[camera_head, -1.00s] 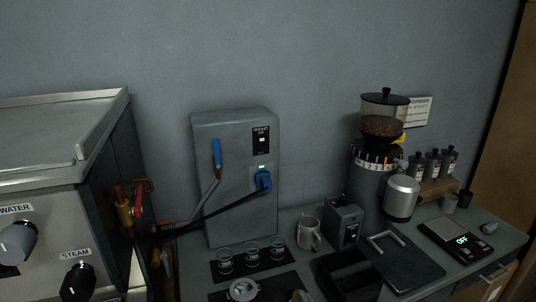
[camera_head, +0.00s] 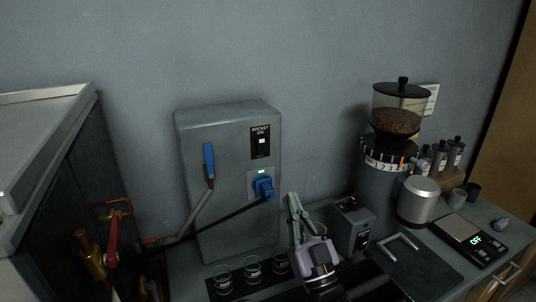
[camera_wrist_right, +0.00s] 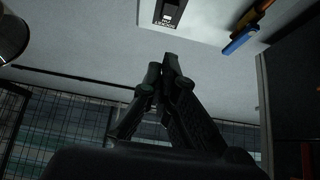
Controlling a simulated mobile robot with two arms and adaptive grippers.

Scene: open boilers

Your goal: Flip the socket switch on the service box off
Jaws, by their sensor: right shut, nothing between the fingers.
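The grey service box (camera_head: 226,222) stands against the wall, with a blue lever (camera_head: 209,161) on its left. The socket switch (camera_head: 261,142) is a black plate labelled "SOCKET ON" with a small white rocker, at the box's upper right. It also shows in the right wrist view (camera_wrist_right: 168,13) at the top edge, seen at a slant. A blue plug (camera_head: 263,187) sits in the socket below, with a green light lit above it. My right gripper (camera_head: 292,198) is shut and empty, below and right of the switch and apart from it. Its closed fingers (camera_wrist_right: 163,60) point toward the plate. My left gripper is not in view.
A coffee grinder (camera_head: 379,200) with a bean hopper stands right of the box. A small grey container (camera_head: 350,228), a metal cup (camera_head: 418,201) and a scale (camera_head: 469,238) are nearby. Several small glasses (camera_head: 252,267) stand in front. A black cable (camera_head: 225,216) runs from the plug leftward.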

